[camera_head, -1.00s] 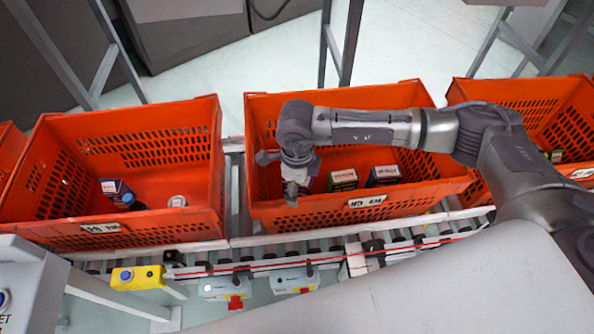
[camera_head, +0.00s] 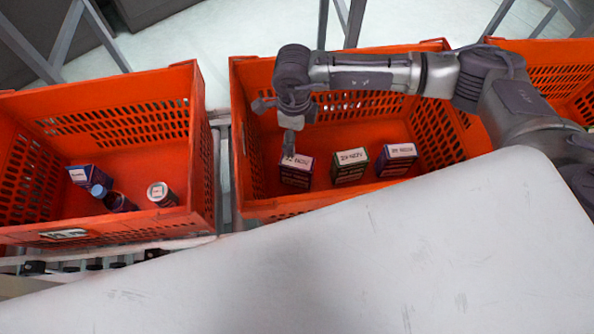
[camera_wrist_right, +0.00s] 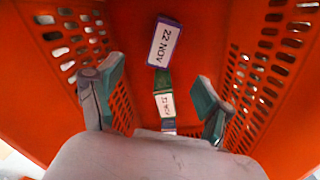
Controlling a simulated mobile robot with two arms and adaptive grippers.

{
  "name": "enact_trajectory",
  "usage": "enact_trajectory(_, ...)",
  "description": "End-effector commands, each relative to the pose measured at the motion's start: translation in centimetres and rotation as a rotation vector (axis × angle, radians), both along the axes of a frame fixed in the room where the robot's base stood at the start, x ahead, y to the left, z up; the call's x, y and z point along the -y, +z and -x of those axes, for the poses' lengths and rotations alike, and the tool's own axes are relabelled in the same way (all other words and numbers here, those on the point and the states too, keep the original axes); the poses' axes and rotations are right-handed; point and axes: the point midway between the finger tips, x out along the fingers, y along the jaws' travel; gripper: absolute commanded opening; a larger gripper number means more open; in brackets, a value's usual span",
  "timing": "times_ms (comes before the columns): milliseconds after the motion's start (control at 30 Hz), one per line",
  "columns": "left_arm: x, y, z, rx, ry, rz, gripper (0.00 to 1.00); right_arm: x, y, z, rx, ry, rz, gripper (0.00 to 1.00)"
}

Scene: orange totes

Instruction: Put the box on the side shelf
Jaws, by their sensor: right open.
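Three small boxes with white, date-printed tops stand in a row in the middle orange tote (camera_head: 262,207): a left box with purple sides (camera_head: 296,171), a green-sided middle box (camera_head: 350,165) and a right box (camera_head: 396,159). My right gripper (camera_head: 277,125) hangs inside this tote, by the left box, apart from it. In the right wrist view the open, empty gripper (camera_wrist_right: 158,82) points toward the purple box (camera_wrist_right: 164,43), which lies beyond and between the fingertips. The green box (camera_wrist_right: 165,102) is nearer, and the third is mostly hidden. The side shelf cannot be made out.
A left orange tote (camera_head: 205,150) holds a small blue box (camera_head: 84,175), a blue-capped bottle (camera_head: 113,198) and a white-topped container (camera_head: 162,194). Another orange tote (camera_head: 560,75) stands at the right. The perforated walls of the middle tote surround my right gripper.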

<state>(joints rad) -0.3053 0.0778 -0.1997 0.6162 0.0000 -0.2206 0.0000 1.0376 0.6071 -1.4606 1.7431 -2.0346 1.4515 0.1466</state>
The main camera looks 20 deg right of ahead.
Motion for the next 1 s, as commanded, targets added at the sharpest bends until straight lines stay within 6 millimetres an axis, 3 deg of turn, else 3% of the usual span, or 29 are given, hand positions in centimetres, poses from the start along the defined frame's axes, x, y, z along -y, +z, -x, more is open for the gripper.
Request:
enact_trajectory(33,0.0,-1.3,0.0,-0.001,0.0,0.0,0.74,0.0,-1.3,0.0,0.0,0.0,0.0,0.79)
enact_trajectory(167,-0.1,-2.3,-0.1,0.001,-0.001,-0.001,0.74,0.0,-2.4,0.0,0.0,0.0,0.0,0.79)
enact_trajectory(333,-0.1,-2.3,-0.3,0.004,-0.001,-0.001,0.74,0.0,-4.1,0.1,-0.003,-0.002,0.001,0.79)
enact_trajectory(600,-0.2,-2.3,-0.7,0.01,-0.002,-0.001,0.74,0.1,-9.3,0.0,-0.002,-0.002,0.001,0.79)
enact_trajectory(867,-0.2,-2.3,-0.8,0.012,-0.002,-0.002,0.74,0.2,-11.3,0.0,-0.001,-0.001,0.0,0.79)
enact_trajectory(1000,-0.1,-2.2,-0.8,0.012,-0.002,-0.002,0.74,0.7,-13.3,-0.1,-0.002,-0.002,0.003,0.79)
